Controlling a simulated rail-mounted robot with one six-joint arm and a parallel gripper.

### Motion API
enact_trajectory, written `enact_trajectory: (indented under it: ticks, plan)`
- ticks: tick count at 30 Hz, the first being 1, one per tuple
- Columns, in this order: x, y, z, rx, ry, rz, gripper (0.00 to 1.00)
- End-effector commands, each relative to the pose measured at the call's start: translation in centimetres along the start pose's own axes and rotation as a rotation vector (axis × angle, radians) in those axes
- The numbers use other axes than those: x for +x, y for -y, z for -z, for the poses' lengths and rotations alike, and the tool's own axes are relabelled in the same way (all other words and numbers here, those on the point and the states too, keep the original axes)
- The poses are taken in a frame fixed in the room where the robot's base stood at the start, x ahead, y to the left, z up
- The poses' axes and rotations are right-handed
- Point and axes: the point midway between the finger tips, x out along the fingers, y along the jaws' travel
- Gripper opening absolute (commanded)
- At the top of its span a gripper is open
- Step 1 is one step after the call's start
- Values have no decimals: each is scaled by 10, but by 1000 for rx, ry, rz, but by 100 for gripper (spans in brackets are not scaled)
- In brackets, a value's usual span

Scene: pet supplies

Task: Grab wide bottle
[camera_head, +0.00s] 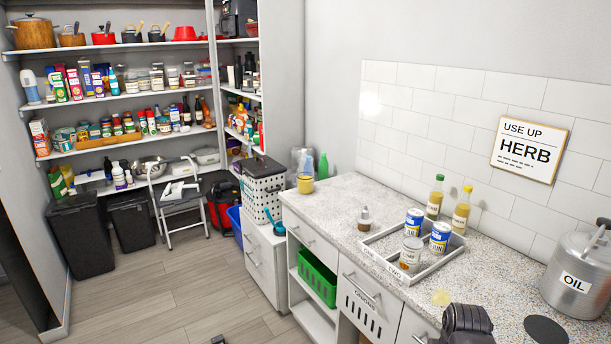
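A small squat bottle with a brown top (365,219) stands on the counter just left of the tray. I cannot tell for sure which one is the wide bottle. All of these are upright and nothing touches them. A dark part, apparently of my arm, shows at the bottom right edge. My gripper's fingers are not visible.
Two blue-and-white cans (439,238) (413,223) and a pale can (410,255) stand in the tray. A large OIL pot (579,278) is at the right. A yellow cup (306,184) and green bottle (323,166) stand at the counter's far end. Speckled counter left of the tray is mostly clear.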

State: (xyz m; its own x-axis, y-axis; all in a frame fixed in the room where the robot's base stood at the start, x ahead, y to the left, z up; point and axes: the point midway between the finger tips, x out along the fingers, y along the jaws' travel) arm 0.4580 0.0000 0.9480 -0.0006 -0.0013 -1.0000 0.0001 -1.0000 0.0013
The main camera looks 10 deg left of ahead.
Motion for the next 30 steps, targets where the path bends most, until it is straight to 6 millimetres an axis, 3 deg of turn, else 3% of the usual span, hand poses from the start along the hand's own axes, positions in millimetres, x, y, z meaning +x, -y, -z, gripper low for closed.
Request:
enact_trajectory:
  ticks: [14,30]
  plan:
    - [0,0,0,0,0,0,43]
    - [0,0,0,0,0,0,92]
